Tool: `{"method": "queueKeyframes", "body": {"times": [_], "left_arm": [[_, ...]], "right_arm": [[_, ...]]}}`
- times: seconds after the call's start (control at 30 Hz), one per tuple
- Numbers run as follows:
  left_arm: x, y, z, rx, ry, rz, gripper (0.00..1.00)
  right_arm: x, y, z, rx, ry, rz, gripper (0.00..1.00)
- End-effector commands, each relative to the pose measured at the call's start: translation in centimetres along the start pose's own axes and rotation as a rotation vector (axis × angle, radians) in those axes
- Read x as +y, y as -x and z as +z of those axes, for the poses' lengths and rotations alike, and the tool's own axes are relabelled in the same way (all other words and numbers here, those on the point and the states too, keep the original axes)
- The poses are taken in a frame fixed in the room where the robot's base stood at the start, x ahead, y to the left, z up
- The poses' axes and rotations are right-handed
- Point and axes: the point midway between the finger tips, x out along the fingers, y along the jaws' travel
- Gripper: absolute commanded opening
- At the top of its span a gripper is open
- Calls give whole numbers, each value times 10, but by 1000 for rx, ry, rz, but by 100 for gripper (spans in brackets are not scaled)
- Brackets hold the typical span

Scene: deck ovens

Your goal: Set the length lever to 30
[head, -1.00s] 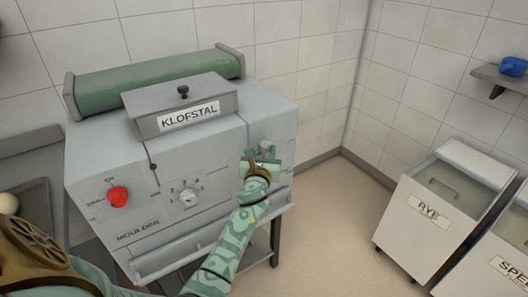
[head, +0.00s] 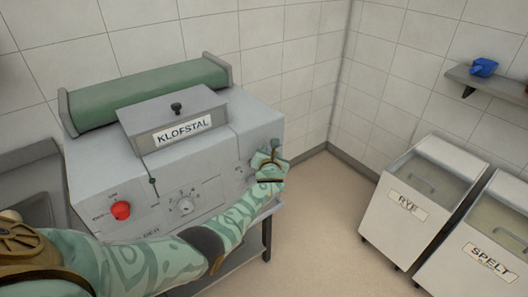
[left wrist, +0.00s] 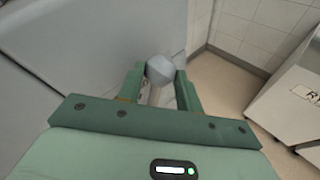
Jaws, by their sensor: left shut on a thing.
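The grey moulder (head: 215,165) carries the KLOFSTAL sign, and a lever is at the right end of its front. My left gripper (head: 268,160) is at that right end, by the machine's corner. In the left wrist view the lever's grey faceted knob (left wrist: 160,69) sits between the two green fingers of my left gripper (left wrist: 160,82), which is shut on it. The lever's scale is hidden or too small to read, so its setting cannot be told. My right gripper is not in view.
The moulder's front also has a red knob (head: 120,210), a numbered dial (head: 185,206) and a small dark-knobbed slider (head: 152,182). A green roller (head: 150,92) lies on top. RYE (head: 407,208) and SPELT (head: 490,260) bins stand at right. Floor between is clear.

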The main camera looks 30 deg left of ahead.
Motion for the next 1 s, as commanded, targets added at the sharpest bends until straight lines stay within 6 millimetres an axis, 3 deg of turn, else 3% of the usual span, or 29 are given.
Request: {"method": "queueKeyframes", "body": {"times": [0.67, 0.7, 0.73, 1.0], "left_arm": [[-8, -7, 0, 49, -58, 0, 0], [-8, -7, 0, 49, -59, 0, 46], [-8, -7, 0, 49, -58, 0, 54], [-8, -7, 0, 48, -56, -1, 57]], "right_arm": [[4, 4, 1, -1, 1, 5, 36], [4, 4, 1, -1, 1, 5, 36], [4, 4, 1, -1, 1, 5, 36], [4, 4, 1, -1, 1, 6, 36]]}}
